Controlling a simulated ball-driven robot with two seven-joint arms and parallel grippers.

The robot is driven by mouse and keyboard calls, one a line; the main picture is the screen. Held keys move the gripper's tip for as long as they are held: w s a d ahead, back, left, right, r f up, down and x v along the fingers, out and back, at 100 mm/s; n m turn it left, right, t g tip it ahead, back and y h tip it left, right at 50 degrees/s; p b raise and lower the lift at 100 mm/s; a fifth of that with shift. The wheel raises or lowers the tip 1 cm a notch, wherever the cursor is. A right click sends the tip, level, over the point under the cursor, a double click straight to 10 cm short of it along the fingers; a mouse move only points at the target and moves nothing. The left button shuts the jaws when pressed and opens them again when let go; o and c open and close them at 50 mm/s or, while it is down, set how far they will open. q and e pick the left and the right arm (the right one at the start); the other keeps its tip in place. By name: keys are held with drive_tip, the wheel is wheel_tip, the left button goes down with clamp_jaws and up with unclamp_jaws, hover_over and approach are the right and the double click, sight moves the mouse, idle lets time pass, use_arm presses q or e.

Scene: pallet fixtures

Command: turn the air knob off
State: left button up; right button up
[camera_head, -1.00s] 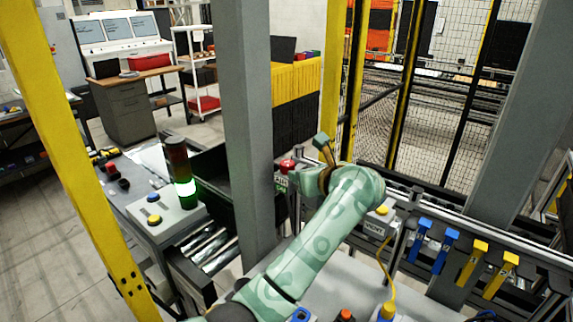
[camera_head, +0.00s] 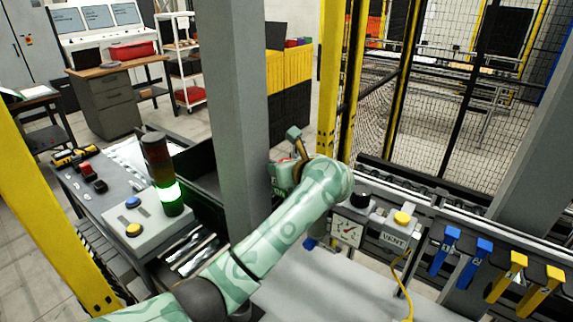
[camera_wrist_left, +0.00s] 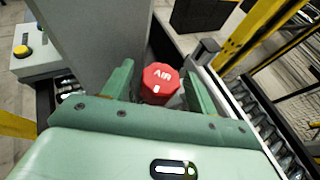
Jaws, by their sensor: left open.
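The air knob (camera_wrist_left: 160,82) is a red, faceted knob marked "AIR" with a white line on its face, clear in the left wrist view. In the head view a bit of red (camera_head: 281,165) shows there, mostly hidden by my left wrist. My left gripper (camera_wrist_left: 160,80) is open, with one green finger on each side of the knob. I cannot tell whether the fingers touch it. In the head view the left arm reaches in from below, and its fingertips are hidden. My right gripper is not in view.
A grey post (camera_head: 240,110) stands close left of the gripper. A pressure gauge (camera_head: 347,230), a black knob (camera_head: 360,200) and a yellow VENT button (camera_head: 402,217) sit to the right, then blue levers (camera_head: 445,248) and yellow levers (camera_head: 507,272). A lit signal tower (camera_head: 164,175) stands left.

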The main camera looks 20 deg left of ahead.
use_arm(q)
drive_tip(key=c, duration=1)
